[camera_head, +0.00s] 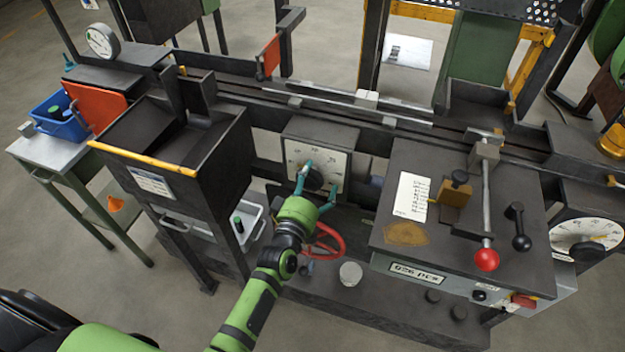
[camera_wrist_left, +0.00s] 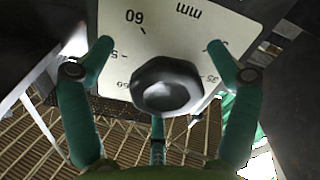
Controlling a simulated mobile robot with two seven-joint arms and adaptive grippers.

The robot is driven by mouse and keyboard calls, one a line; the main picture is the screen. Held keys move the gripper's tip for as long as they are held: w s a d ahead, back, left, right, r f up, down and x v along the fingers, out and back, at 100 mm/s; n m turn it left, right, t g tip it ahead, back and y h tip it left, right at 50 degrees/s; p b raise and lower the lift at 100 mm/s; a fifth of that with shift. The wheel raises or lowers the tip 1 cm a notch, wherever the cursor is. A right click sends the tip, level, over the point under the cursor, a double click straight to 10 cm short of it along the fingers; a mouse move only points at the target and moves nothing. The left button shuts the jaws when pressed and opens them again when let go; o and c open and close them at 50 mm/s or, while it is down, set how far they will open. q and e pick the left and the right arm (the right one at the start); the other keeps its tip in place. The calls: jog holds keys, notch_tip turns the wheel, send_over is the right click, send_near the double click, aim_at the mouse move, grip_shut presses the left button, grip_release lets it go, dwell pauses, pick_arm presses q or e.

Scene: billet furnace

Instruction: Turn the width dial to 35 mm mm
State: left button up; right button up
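The width dial is a white plate (camera_head: 325,152) on a dark box, with a dark round knob (camera_head: 313,180) partly hidden by my left gripper. In the left wrist view the plate (camera_wrist_left: 180,40) shows "mm", "60" and, at the right, "35"; other marks are partly covered. The dark faceted knob (camera_wrist_left: 167,85) is in the middle there; I cannot make out a pointer mark on it. My left gripper (camera_head: 319,175) is at the dial, its teal fingers open on either side of the knob. In the wrist view both fingertips (camera_wrist_left: 160,44) stand apart from the knob. My right gripper is not in view.
A red handwheel (camera_head: 328,242) sits just below the dial. To the right is a bench top (camera_head: 400,165) with a red-knobbed lever (camera_head: 486,259) and another round gauge (camera_head: 590,240). A dark hopper (camera_head: 190,140) with a yellow edge stands left of the dial.

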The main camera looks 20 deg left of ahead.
pick_arm(q)
jog(key=shift+a+r, duration=0.1)
jog(key=shift+r, duration=0.05)
jog(key=shift+s, duration=0.25)
jog(key=s, duration=1.1)
jog(key=shift+s, duration=0.25)
jog(key=shift+a, duration=0.15)
